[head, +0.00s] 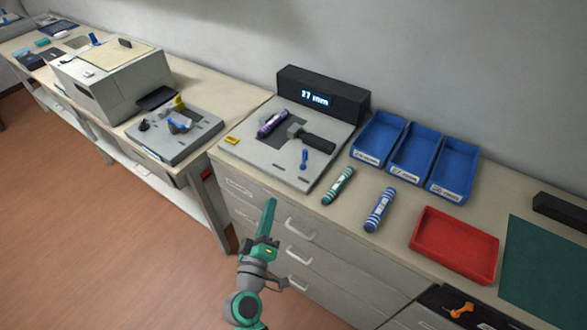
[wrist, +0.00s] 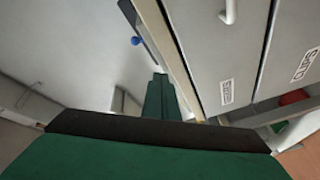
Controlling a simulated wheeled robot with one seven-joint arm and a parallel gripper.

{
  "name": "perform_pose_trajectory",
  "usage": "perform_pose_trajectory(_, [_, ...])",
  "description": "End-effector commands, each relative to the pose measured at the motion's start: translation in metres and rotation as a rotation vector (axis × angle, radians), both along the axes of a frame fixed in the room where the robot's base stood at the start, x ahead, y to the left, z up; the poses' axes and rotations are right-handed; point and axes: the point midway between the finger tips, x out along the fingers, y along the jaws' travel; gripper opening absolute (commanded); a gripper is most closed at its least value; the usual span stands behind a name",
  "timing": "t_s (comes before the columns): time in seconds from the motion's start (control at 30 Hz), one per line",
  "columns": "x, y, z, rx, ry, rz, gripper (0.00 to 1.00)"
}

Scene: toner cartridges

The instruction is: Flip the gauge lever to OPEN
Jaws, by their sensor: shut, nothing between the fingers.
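The gauge (head: 262,160) is a light grey plate on the counter with a black display box reading "27 mm" at its back. A purple cartridge (head: 272,122) lies on it, beside a dark grey clamp block (head: 315,140). The small blue lever (head: 304,158) stands near the front right of the plate; I cannot read any OPEN mark. My gripper (head: 269,205) is shut and empty, in front of the drawers and apart from the lever. In the wrist view its green fingers (wrist: 160,90) are together, and a blue knob (wrist: 136,41) shows beyond them.
Right of the gauge lie a green cartridge (head: 338,186) and a blue one (head: 379,210). Behind them stand blue bins (head: 411,172), with a red tray (head: 454,244) farther right. A yellow piece (head: 232,140) lies at the gauge's left edge. Drawer handles (head: 300,231) stick out near my gripper.

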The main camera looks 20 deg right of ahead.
Motion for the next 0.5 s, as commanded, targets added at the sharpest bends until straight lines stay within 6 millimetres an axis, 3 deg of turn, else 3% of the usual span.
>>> perform_pose_trajectory(0.1, [0.017,-0.009,0.031,-0.052,-0.042,-0.069,0.0])
perform_pose_trajectory(0.2, [0.023,-0.014,0.046,-0.078,-0.061,-0.105,0.0])
perform_pose_trajectory(0.5, [0.042,-0.029,0.058,-0.092,-0.073,-0.127,0.0])
